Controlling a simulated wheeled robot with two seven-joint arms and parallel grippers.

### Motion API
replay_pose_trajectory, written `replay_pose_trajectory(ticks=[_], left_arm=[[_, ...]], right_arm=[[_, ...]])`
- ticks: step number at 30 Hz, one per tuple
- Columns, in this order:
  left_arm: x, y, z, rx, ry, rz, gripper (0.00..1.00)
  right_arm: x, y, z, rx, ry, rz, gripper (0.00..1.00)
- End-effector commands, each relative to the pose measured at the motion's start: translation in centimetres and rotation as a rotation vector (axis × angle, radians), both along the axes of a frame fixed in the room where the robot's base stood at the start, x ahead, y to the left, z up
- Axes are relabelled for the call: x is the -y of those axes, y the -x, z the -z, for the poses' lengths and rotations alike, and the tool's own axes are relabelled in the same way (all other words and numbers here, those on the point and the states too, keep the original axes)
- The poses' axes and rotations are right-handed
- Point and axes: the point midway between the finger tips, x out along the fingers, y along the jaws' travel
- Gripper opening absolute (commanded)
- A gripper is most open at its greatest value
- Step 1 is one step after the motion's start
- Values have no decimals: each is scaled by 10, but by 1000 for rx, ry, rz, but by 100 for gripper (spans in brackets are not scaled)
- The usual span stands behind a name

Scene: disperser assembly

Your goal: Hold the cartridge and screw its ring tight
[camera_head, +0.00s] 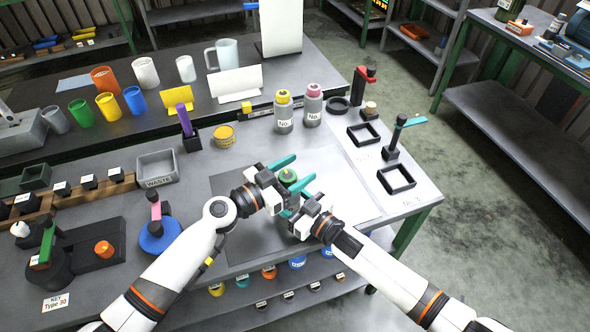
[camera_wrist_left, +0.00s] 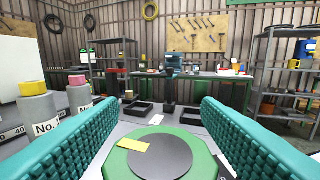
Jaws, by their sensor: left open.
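The cartridge with its green ring (camera_head: 288,176) stands upright near the front middle of the bench. In the left wrist view the green ring (camera_wrist_left: 115,163) surrounds a dark grey round top with a yellow mark. My left gripper (camera_head: 291,175) is open, its teal fingers on either side of the ring; in the left wrist view the fingers stand wide apart with gaps to it. My right gripper (camera_head: 294,207) is low beside the cartridge, just in front of it. The cartridge's lower body is hidden by the grippers, so I cannot tell whether the right fingers grip it.
Two bottles, yellow-capped (camera_head: 284,112) and pink-capped (camera_head: 312,105), stand behind the grippers. Black square frames (camera_head: 396,180) lie to the right, near the bench edge. A waste bin (camera_head: 157,167) and a blue round-based tool (camera_head: 158,234) are to the left. A white sheet (camera_head: 350,190) lies bare to the right.

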Motion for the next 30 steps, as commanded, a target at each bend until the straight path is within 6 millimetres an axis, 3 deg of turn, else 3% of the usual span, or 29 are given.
replay_pose_trajectory(ticks=[7,16,30], left_arm=[[1,-1,0,0,0,0,58],[0,-1,0,0,0,0,13],[1,0,0,-3,-2,128,13]], right_arm=[[0,0,0,-1,-1,0,15],[0,0,0,-1,-1,0,15],[0,0,0,1,1,0,15]])
